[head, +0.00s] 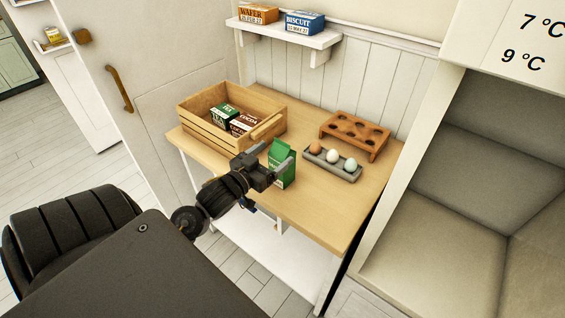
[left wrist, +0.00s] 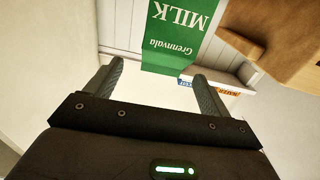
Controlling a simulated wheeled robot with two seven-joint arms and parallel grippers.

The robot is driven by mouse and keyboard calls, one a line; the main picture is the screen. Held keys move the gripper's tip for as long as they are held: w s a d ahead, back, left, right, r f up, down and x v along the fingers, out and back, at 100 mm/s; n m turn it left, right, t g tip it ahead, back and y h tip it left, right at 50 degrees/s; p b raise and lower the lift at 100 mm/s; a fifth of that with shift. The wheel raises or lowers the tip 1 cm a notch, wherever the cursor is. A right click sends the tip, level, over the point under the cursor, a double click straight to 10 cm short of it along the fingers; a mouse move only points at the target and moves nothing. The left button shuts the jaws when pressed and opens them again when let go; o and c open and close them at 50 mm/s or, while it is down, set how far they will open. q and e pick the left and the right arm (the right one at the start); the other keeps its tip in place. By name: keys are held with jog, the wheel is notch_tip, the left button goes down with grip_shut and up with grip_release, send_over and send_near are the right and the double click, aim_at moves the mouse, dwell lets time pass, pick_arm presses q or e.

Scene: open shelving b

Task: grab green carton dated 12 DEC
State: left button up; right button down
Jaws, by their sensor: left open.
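A green milk carton (head: 283,170) stands upright on the wooden table. It also shows in the left wrist view (left wrist: 178,36), upside down, with white MILK and Grennvala lettering. No date on it can be read. My left gripper (head: 270,158) is open and empty, close to the carton on its near left side. In the left wrist view, the fingers (left wrist: 157,75) are spread and the carton lies ahead of the gap between them. In the head view, the gripper hides part of the carton's left side. My right gripper is not in view.
A wooden crate (head: 205,133) with tea and cocoa boxes stands left of the carton. A grey egg tray (head: 343,173) and a brown holed rack (head: 376,151) are to its right. A wall shelf (head: 292,38) holds wafer and biscuit boxes. The table's front right is clear.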

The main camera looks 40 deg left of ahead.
aim_at(278, 149)
pick_arm(q)
jog(key=shift+w, duration=0.35)
jog(key=w, duration=0.2)
jog(key=w+p, duration=0.1)
jog(key=w, duration=0.1)
jog(key=shift+w+a+f, duration=0.15)
jog(key=shift+w, duration=0.1)
grip_shut()
